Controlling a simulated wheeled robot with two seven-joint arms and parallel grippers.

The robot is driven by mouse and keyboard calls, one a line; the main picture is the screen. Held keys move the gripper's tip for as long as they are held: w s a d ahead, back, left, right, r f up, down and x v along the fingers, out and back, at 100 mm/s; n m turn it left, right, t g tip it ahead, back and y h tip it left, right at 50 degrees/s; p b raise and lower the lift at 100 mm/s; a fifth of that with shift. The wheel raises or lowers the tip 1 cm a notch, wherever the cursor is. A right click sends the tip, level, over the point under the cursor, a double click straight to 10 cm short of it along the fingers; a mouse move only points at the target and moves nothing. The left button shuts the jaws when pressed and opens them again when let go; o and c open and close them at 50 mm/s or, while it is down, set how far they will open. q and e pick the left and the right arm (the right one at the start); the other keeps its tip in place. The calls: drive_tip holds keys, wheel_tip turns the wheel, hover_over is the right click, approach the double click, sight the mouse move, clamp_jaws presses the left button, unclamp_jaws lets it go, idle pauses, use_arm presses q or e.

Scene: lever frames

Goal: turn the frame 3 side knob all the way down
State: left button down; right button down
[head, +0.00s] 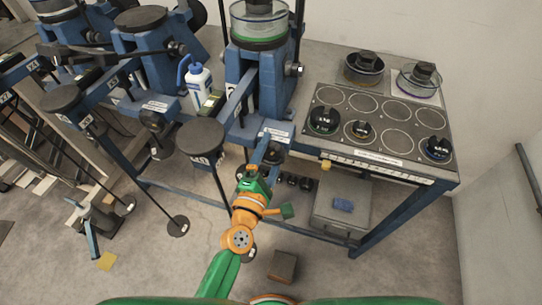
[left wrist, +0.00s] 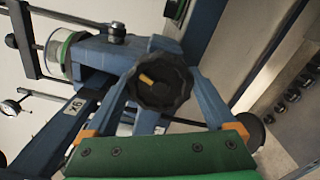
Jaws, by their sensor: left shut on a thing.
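A black lobed knob (left wrist: 158,82) with a yellow mark fills the middle of the left wrist view. It is on the side of a blue lever frame (left wrist: 112,50). This seems to be the rightmost blue frame (head: 270,80) in the head view, with a clear dish and green ring on top. My left gripper (left wrist: 163,88) has its two blue fingers around the knob, shut on it. In the head view my left gripper (head: 264,158) is at the lower front of that frame and mostly hides the knob. The yellow mark points to the left and slightly up in the wrist view. My right gripper is not in view.
A round black weight pad (head: 200,137) stands just left of my gripper. A blue-capped white bottle (head: 198,82) is behind. A bench with a tray of dark weights (head: 380,125) stands at the right, with a grey box (head: 342,205) below.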

use_arm(q)
unclamp_jaws()
drive_tip(key=shift+w, duration=0.15)
drive_tip(key=shift+p+v, duration=0.45)
drive_tip(key=shift+v, duration=2.6)
